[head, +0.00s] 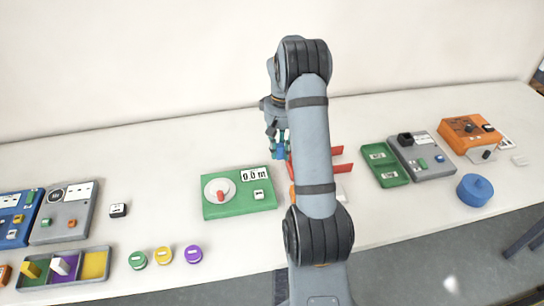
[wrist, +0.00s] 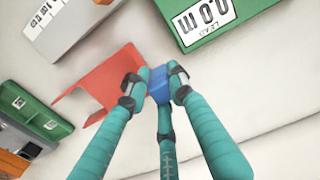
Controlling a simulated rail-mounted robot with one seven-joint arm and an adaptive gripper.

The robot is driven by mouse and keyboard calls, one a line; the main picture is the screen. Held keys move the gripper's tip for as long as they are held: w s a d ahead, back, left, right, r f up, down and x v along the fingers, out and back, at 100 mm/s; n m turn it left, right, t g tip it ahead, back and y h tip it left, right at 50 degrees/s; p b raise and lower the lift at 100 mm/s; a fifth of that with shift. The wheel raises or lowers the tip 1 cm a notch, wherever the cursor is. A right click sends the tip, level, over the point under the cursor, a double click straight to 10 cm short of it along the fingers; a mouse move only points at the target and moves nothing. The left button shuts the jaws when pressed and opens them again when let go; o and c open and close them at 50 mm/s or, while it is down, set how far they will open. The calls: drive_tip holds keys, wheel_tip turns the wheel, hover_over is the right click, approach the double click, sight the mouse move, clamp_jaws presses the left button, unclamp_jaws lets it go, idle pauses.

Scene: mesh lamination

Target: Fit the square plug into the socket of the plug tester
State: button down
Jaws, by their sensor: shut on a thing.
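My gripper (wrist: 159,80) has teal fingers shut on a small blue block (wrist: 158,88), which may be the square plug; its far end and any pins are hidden. In the head view the blue block (head: 279,152) shows under my gripper, left of the arm. The block appears above or beside a red angled bracket (wrist: 105,85); whether they touch cannot be told. A grey box with a white label (wrist: 60,25) lies beyond the bracket. I cannot tell which device is the plug tester, and no socket is clearly visible near the block.
A green box with a "0.0 m" display (head: 236,192) stands left of the arm. A green tray (head: 383,178), a grey box (head: 435,172), an orange box (head: 468,130) and a blue cylinder (head: 474,192) stand right. The arm hides the table's middle.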

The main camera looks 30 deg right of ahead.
sight(273, 166)
drive_tip(key=w+f, duration=0.1)
drive_tip(key=w+a, duration=0.1)
drive_tip(key=shift+w+f+p, duration=0.3)
drive_tip(key=shift+w+f, duration=0.05)
drive_tip(key=shift+w, duration=0.05)
wheel_tip(273, 166, down, 4)
drive_tip(key=shift+f+p, duration=0.1)
drive_tip(key=shift+p, duration=0.4)
drive_tip(key=shift+f, duration=0.2)
drive_tip(key=c, duration=1.8)
unclamp_jaws()
drive_tip(key=shift+r, duration=0.1)
